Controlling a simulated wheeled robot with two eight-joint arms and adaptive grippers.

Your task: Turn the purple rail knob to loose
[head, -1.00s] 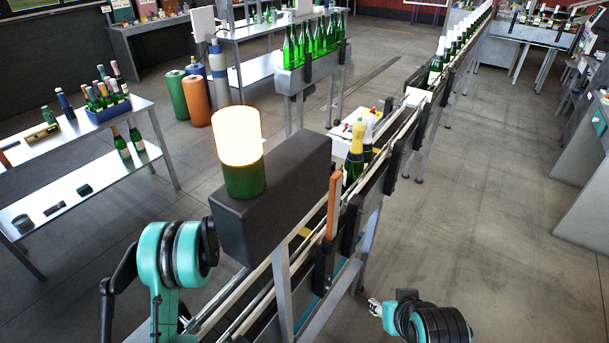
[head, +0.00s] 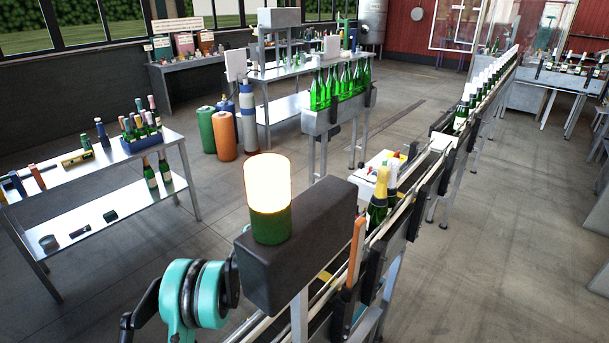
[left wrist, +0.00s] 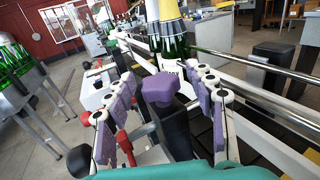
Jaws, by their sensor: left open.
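The purple rail knob (left wrist: 158,90) shows in the left wrist view, on top of a dark post beside the conveyor rail. My left gripper (left wrist: 162,76) is open, with its purple-padded fingers spread to the left and right of the knob. The fingers look apart from the knob; I cannot tell their exact depth relative to it. In the head view my left arm's teal joint is at the bottom, and the gripper and knob are not visible there. My right gripper is not in view.
Gold-foiled bottles (left wrist: 172,38) stand just beyond the knob, and one (head: 378,200) shows in the head view. A black box (head: 300,235) with a lit lamp (head: 268,185) sits by the conveyor. A bottle table (head: 60,190) stands left. Floor is clear at right.

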